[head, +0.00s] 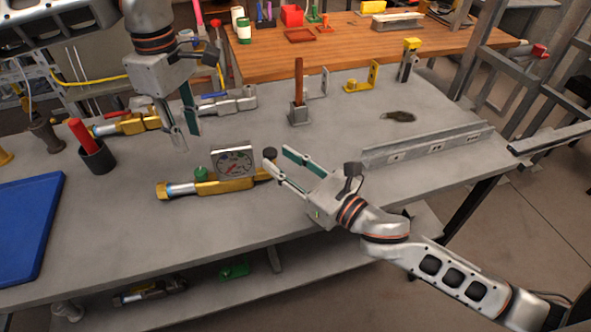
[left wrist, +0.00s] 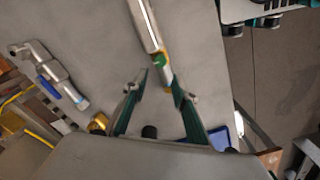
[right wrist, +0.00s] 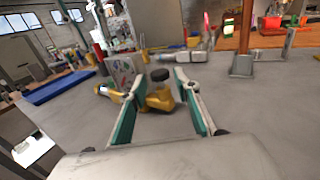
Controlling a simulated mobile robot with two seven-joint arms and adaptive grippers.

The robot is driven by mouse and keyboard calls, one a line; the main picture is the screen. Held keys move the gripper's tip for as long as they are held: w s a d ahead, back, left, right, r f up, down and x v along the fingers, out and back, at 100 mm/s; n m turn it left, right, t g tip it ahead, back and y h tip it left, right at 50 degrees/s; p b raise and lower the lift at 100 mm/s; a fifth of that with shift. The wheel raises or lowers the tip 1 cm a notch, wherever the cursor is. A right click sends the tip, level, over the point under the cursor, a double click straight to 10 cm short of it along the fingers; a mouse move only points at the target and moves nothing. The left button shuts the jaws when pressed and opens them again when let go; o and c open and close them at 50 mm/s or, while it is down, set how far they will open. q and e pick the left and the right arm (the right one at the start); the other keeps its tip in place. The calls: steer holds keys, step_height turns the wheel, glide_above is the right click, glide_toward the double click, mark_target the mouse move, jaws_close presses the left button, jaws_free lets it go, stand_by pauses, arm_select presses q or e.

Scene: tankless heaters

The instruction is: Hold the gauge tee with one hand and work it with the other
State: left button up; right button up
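The gauge tee (head: 235,185) lies on the grey bench as a brass body with a silver section, a green knob (head: 201,173) and a square-faced dial (head: 234,162). A black knob (head: 269,153) stands at its right end. My right gripper (head: 276,159) is open at that end. In the right wrist view the brass end (right wrist: 160,100) and black knob (right wrist: 160,74) show between or just beyond its fingers; contact is unclear. My left gripper (head: 182,128) is open and empty, pointing down above the bench, behind and left of the dial.
A blue tray (head: 25,225) lies at the left, with a dark cup holding a red handle (head: 95,150) nearby. Brass and silver valve fittings (head: 225,104) lie behind. A block with a brown rod (head: 298,105) and a metal rail (head: 425,145) stand at the right.

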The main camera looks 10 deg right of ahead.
mark_target(200, 171)
steer(key=shift+x, duration=1.4)
steer(key=shift+c, duration=0.3)
jaws_close()
arm_select(q)
steer(key=shift+o, duration=1.3)
step_height(200, 171, down, 10)
steer(key=n, duration=1.3)
steer(key=shift+f, duration=0.1)
